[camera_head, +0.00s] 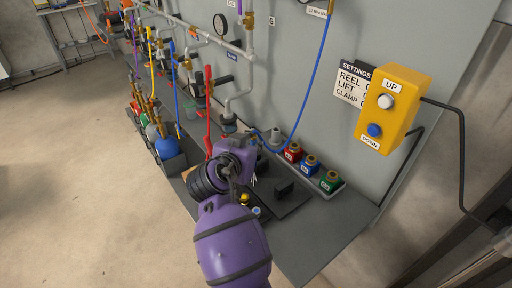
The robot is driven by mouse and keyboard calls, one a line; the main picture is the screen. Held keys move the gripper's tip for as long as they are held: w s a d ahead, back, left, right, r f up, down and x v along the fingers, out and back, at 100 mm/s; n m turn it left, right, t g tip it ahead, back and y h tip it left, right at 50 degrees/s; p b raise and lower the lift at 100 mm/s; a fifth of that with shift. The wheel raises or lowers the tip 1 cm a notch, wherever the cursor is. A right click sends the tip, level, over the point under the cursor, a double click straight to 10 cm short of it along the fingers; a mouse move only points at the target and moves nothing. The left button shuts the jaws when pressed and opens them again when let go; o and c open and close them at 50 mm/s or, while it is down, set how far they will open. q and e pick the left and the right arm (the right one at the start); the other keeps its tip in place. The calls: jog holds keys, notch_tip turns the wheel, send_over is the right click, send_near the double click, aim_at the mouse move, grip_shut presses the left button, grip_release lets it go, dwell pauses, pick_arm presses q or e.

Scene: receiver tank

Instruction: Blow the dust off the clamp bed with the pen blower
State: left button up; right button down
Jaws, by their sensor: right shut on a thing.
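My right gripper (248,178) is over the grey bench, at the left edge of a dark flat plate with a raised black block (284,189), which looks like the clamp bed (292,206). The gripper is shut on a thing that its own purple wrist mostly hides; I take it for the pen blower. A blue hose (312,88) hangs from above and loops down behind the wrist; its end is hidden. Dust on the plate is too small to tell. My left gripper is not in view.
Red (293,152), blue (309,164) and green (330,181) blocks with brass tops stand in a tray behind the plate. A yellow UP/DOWN box (393,108) juts from the wall at right. Pipes and hoses line the wall at left.

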aim_at(254, 133)
jog(key=shift+r+p, duration=0.45)
jog(key=shift+r, duration=0.35)
jog(key=shift+r+p, duration=0.55)
jog(key=shift+r, duration=0.5)
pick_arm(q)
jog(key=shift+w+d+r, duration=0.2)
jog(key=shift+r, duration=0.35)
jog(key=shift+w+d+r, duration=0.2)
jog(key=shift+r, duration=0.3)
pick_arm(e)
jog(key=shift+r, duration=0.2)
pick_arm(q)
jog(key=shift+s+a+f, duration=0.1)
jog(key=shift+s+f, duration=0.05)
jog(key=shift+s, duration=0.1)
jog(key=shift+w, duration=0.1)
pick_arm(e)
jog(key=shift+d, duration=0.1)
